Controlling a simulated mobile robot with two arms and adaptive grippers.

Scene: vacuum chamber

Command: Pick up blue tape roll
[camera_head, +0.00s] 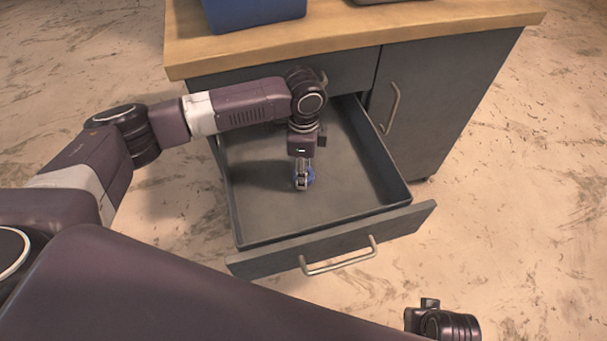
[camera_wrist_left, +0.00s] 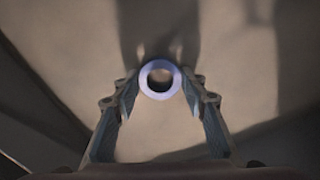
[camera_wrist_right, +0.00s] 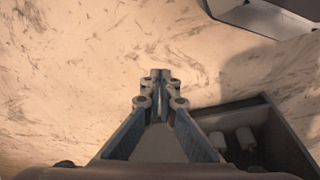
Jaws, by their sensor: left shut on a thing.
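The blue tape roll (camera_wrist_left: 160,96) shows as a pale blue ring in the left wrist view, between the two fingertips. My left gripper (camera_wrist_left: 161,80) is shut on it, with a finger against each side. In the head view the left gripper (camera_head: 302,176) points down into the open drawer (camera_head: 345,205), and a bit of the blue roll (camera_head: 310,177) shows beside the fingers. I cannot tell whether the roll touches the drawer floor. My right gripper (camera_wrist_right: 160,76) is shut and empty above the floor, outside the drawer.
The drawer is pulled out of a grey cabinet (camera_head: 440,100) with a wooden top (camera_head: 350,27). A blue bin (camera_head: 255,10) stands on that top. The drawer front has a metal handle (camera_head: 340,262). The rest of the drawer floor is bare.

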